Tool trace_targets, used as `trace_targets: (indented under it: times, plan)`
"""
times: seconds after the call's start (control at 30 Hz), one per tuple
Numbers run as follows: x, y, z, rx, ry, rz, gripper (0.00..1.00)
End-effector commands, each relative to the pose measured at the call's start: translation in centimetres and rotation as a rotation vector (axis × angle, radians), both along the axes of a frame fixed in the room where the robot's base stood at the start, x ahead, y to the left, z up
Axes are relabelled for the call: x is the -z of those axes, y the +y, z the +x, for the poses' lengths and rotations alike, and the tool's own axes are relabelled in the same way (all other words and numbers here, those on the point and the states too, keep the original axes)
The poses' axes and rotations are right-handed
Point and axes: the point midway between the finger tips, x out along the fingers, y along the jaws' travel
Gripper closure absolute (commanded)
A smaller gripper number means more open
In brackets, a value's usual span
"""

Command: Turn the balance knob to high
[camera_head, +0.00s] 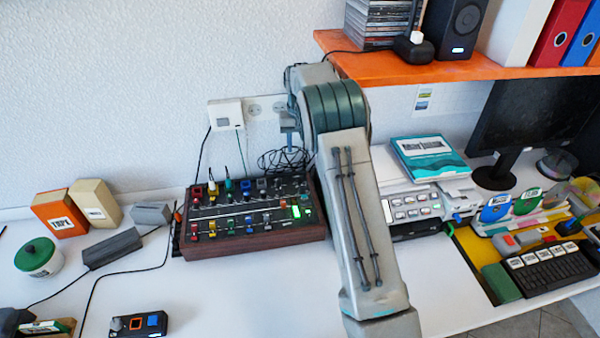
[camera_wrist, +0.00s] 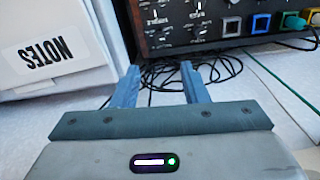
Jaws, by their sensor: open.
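The dark mixer panel with wooden sides (camera_head: 262,240) stands left of my arm, carrying rows of knobs, sliders and lit parts. Part of it shows at the upper right of the wrist view (camera_wrist: 220,38), with small knobs, upside-down labels and blue and orange square buttons. The labels are too small to tell which knob is the balance knob. My gripper (camera_wrist: 160,84) is open and empty, its two fingers apart from the panel with black cable beyond them.
A white box marked NOTES (camera_wrist: 55,50) is close left of my fingers. The orange shelf (camera_head: 430,68) overhangs at the back right. Loose black cables (camera_head: 283,160) lie behind the mixer. A small control box (camera_head: 138,324) sits at the front left.

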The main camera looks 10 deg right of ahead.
Motion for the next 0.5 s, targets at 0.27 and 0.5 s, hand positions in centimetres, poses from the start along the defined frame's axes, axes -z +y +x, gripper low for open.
trace_targets:
  times: [0.27,0.5]
  plan:
    - [5.9,0.0,-0.1,-0.001,0.005,-0.002,0.6]
    - [10.1,0.0,-0.1,-0.002,0.002,-0.001,0.6]
